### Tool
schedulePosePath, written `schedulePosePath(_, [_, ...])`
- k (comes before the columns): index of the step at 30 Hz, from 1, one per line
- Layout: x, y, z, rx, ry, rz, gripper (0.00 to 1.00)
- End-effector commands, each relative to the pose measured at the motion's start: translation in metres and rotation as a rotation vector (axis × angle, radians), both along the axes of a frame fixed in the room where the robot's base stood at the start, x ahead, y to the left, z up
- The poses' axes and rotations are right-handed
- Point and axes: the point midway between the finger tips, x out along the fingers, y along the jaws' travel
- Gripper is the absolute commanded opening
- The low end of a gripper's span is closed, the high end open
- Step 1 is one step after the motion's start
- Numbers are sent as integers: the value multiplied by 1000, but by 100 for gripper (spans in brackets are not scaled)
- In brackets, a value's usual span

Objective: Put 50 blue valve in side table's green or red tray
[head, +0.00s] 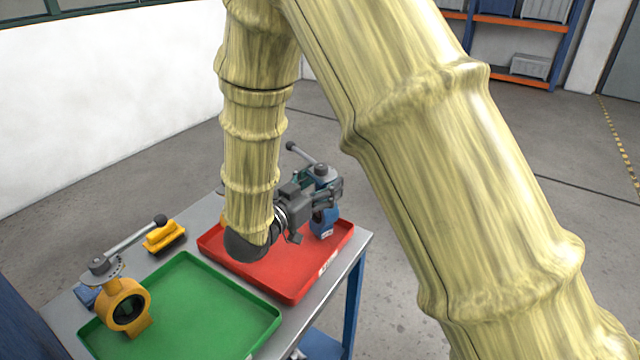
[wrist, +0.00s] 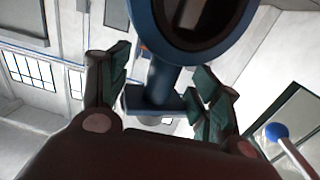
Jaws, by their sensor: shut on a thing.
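A blue valve (head: 324,222) with a grey lever handle is upright at the far right part of the red tray (head: 292,284). I cannot tell whether its base touches the tray floor. My gripper (head: 318,186) is shut on this valve around its upper part, below the handle. In the wrist view, the blue valve (wrist: 158,84) with its ring stands between the green-padded fingers of my gripper (wrist: 158,92). The number on the valve is too small to read.
A yellow valve (head: 126,304) with a long lever stands at the green tray's left edge, with something blue (head: 87,296) partly hidden behind it. A yellow brush (head: 164,237) lies on the grey side table (head: 202,217) behind the trays. My arm hides part of the red tray.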

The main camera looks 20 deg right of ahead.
Motion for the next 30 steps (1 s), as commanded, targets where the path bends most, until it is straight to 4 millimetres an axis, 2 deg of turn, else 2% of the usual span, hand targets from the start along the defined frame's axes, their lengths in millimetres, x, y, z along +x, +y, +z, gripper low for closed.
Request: schedulePosePath(30, [0, 0, -6, -1, -3, 0, 26])
